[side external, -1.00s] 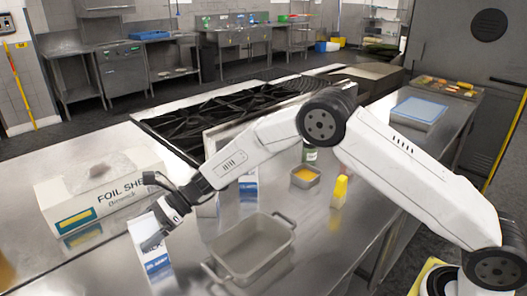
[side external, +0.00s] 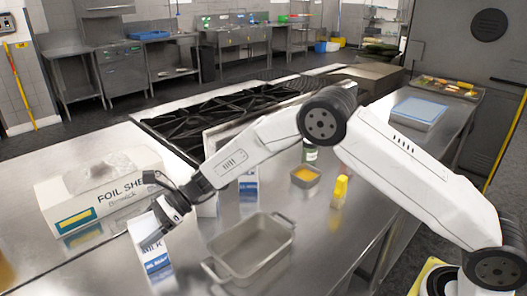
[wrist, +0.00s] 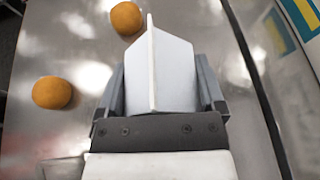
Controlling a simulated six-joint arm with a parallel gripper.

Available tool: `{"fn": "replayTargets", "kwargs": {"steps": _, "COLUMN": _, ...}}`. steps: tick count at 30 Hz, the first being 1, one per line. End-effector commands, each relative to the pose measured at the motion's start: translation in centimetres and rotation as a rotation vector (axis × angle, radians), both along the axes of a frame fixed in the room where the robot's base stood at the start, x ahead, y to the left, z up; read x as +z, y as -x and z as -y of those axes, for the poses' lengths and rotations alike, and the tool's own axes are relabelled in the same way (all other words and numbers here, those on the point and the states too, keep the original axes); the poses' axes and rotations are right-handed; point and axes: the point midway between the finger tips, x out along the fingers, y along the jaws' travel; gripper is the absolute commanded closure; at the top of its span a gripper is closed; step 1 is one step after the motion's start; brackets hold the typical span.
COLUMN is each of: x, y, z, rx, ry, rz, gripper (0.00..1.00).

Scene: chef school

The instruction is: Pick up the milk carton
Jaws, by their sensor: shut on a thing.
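The milk carton (side external: 155,256) is white with a blue lower band and stands about upright on the steel counter, left of the grey baking pan. My gripper (side external: 160,236) is at its top from the right side. In the wrist view the carton's white gabled top (wrist: 162,70) sits between the two fingers of my gripper (wrist: 160,85), which are shut on it. I cannot tell whether the carton's base touches the counter.
A foil sheets box (side external: 95,205) lies behind the carton to the left. A grey pan (side external: 250,250) with handles stands to the right. In the wrist view, two orange round things (wrist: 52,92) lie near the carton. A yellow bottle (side external: 340,191) stands farther right.

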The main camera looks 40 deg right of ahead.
Motion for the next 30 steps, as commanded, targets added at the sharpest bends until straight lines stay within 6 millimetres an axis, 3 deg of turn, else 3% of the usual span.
{"fn": "replayTargets", "kwargs": {"steps": 10, "x": 3.4, "y": -0.1, "z": 0.0, "rx": 0.0, "ry": -0.003, "rz": 0.005, "gripper": 1.0}}
{"fn": "replayTargets", "kwargs": {"steps": 23, "x": 7.8, "y": 3.4, "z": 1.6, "rx": 0.0, "ry": -0.002, "rz": 0.005, "gripper": 1.0}}
{"fn": "replayTargets", "kwargs": {"steps": 30, "x": 10.0, "y": 6.3, "z": 2.9, "rx": -0.001, "ry": -0.002, "rz": 0.003, "gripper": 1.0}}
